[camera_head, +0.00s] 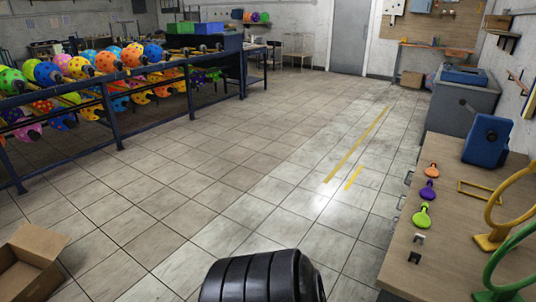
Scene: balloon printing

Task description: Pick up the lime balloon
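The lime balloon (422,216) is small and uninflated. It lies on the wooden table (462,255) at the right, near the table's left edge. A purple balloon (428,192) lies just beyond it, and an orange balloon (431,170) lies farther along the same row. The three are apart from each other. Neither of my grippers shows in the head view.
Yellow (495,236) and green (489,290) ring stands are on the table's right. A blue device (487,141) stands at its far end. A balloon rack (112,110) is at the left, an open cardboard box (28,268) at lower left. The tiled floor between is clear.

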